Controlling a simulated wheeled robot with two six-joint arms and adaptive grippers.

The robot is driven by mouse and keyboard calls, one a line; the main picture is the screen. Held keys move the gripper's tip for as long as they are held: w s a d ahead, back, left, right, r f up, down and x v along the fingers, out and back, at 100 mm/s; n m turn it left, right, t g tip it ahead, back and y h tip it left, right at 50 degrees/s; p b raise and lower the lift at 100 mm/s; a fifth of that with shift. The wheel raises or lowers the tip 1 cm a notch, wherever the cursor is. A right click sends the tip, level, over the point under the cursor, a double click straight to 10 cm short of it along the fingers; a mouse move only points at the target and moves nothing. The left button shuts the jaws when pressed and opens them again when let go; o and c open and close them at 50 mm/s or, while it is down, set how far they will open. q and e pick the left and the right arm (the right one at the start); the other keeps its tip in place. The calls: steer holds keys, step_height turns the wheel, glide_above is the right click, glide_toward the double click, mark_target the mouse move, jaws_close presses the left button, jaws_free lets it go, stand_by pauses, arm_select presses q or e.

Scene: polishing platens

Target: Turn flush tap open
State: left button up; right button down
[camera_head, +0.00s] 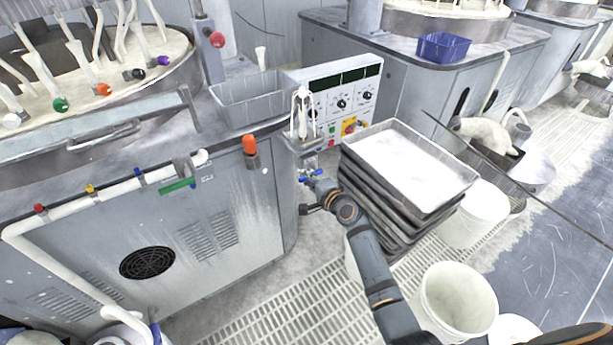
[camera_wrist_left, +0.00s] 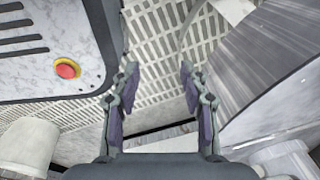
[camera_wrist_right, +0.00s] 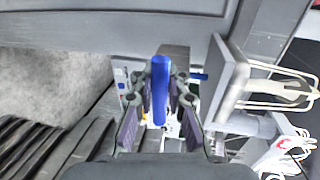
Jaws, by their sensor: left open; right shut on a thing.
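The flush tap shows as a blue lever (camera_wrist_right: 160,90) in the right wrist view, upright in the picture between the fingers of my right gripper (camera_wrist_right: 160,100). That gripper is shut on the blue lever. In the head view the tap's blue lever (camera_head: 316,173) shows small at the machine's corner, below the control panel, with my right gripper (camera_head: 312,182) at it. The tap's body is mostly hidden by the fingers. My left gripper (camera_wrist_left: 158,80) shows only in the left wrist view, open and empty above a slatted floor.
A stack of grey trays (camera_head: 450,192) stands close to the right of my right arm. A control panel (camera_head: 340,97) is above the tap. White buckets (camera_head: 455,300) stand on the floor grating. A red button (camera_wrist_left: 67,69) is left of my left gripper.

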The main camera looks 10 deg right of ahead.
steer(key=shift+s+f, duration=0.1)
steer(key=shift+f, duration=0.1)
stand_by(0.3)
steer(key=c, duration=1.7)
jaws_free()
steer(key=o, duration=0.4)
steer(key=shift+s+d+r, duration=0.15)
steer(key=shift+r, duration=0.05)
steer(key=shift+c, duration=0.2)
steer(key=v, duration=1.1)
steer(key=shift+s, duration=0.4)
steer(key=shift+d+r, duration=0.1)
